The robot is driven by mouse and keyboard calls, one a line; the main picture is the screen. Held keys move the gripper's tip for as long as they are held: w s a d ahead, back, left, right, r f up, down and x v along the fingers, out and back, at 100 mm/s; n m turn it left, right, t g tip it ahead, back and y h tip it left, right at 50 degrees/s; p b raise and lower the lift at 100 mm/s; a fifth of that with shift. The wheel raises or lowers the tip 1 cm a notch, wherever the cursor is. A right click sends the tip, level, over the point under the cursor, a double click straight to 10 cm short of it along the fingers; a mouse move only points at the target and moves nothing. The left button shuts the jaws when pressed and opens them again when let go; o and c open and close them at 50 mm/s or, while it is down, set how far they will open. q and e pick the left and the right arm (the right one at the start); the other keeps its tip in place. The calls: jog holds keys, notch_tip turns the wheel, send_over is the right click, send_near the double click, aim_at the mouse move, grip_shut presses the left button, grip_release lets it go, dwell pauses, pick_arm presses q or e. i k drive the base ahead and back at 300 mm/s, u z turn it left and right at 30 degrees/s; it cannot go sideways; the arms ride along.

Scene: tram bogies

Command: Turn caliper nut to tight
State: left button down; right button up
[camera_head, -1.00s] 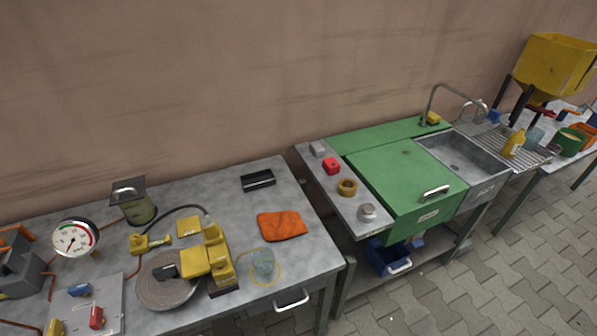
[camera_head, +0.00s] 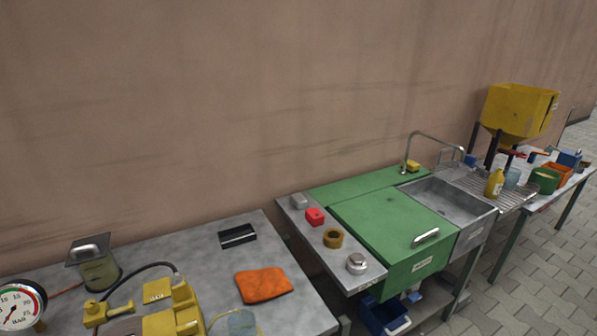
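The yellow caliper (camera_head: 172,318) is on the left grey bench, cut off by the bottom edge of the head view. Only its upper part shows, with a yellow block (camera_head: 157,290) and a dark hose behind it. The brake disc under it is almost wholly out of frame. I cannot make out the caliper nut. A round pressure gauge (camera_head: 20,305) stands at the lower left corner, partly cut off. Neither of my grippers is in view.
An orange cloth (camera_head: 262,285), a black tray (camera_head: 237,236) and a lidded metal canister (camera_head: 97,264) are on the grey bench (camera_head: 200,258). A green-topped bench (camera_head: 385,222) with a sink (camera_head: 447,203) stands to the right, then a yellow hopper (camera_head: 518,110). Paved floor (camera_head: 545,262) is open at lower right.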

aim_at(92, 307)
jog(key=u, duration=0.65)
jog(key=k, duration=0.1)
jog(key=u, duration=0.9)
